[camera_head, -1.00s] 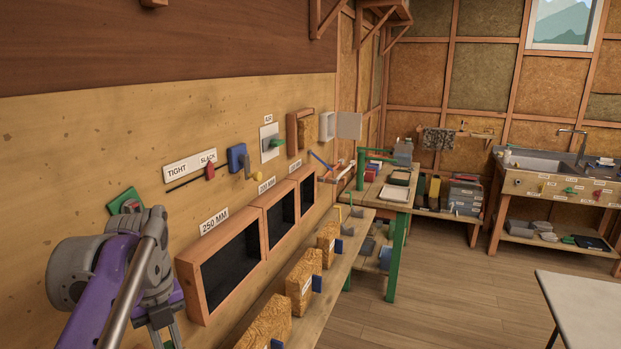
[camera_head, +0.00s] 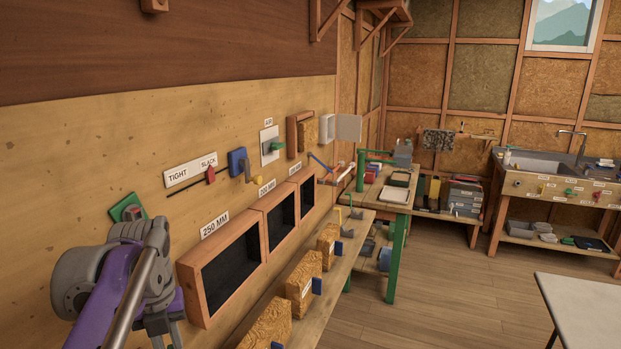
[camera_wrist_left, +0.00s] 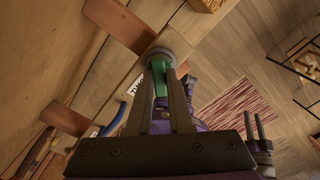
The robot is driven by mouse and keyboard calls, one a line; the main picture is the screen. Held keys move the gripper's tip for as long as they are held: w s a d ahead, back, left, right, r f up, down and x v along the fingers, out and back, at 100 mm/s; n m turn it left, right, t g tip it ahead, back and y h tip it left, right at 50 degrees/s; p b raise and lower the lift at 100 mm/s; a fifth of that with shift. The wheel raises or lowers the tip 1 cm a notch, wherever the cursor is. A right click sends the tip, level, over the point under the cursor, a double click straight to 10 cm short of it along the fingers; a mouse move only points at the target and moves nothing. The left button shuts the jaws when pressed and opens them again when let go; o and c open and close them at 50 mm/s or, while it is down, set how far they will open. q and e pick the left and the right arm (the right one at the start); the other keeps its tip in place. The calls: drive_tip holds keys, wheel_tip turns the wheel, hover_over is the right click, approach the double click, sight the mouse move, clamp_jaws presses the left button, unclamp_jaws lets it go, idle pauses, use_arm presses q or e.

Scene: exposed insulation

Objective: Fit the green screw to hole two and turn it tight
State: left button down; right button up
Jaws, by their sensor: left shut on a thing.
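My left gripper (camera_head: 166,335) is at the lower left of the head view, low in front of the wall, left of the 250 MM box. In the left wrist view its fingers (camera_wrist_left: 167,90) are shut on a green piece (camera_wrist_left: 160,76), which I take for the green screw. A round grey part (camera_wrist_left: 172,48) lies at the fingertips, beside a wooden edge. The screw's tip and hole two cannot be made out. In the left wrist view two parallel, spaced prongs (camera_wrist_left: 254,127) at the lower right look like my right gripper, open and empty.
Wooden-framed boxes, the nearest marked 250 MM (camera_head: 188,287), line the wall above a shelf (camera_head: 325,290) holding insulation blocks (camera_head: 265,322). A tight/slack lever (camera_head: 211,174) and a green wall fitting (camera_head: 127,208) are above. The floor (camera_head: 450,290) is open to the right.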

use_arm(q)
drive_tip(key=shift+s+d+f, duration=0.1)
drive_tip(key=shift+f, duration=0.25)
idle(0.6)
drive_tip(key=c, duration=0.7)
unclamp_jaws()
drive_tip(key=shift+c, duration=0.2)
drive_tip(key=shift+r+p, duration=1.8)
drive_tip(key=shift+r, duration=1.25)
drive_tip(key=shift+r+p, duration=0.85)
drive_tip(key=shift+r, duration=0.85)
drive_tip(key=shift+w+f, duration=0.1)
drive_tip(key=shift+w, duration=0.1)
use_arm(e)
drive_tip(key=w+r, duration=0.3)
drive_tip(key=r, duration=0.4)
drive_tip(key=shift+w+r+t, duration=0.25)
drive_tip(key=shift+w+t, duration=0.05)
drive_tip(key=shift+t, duration=0.1)
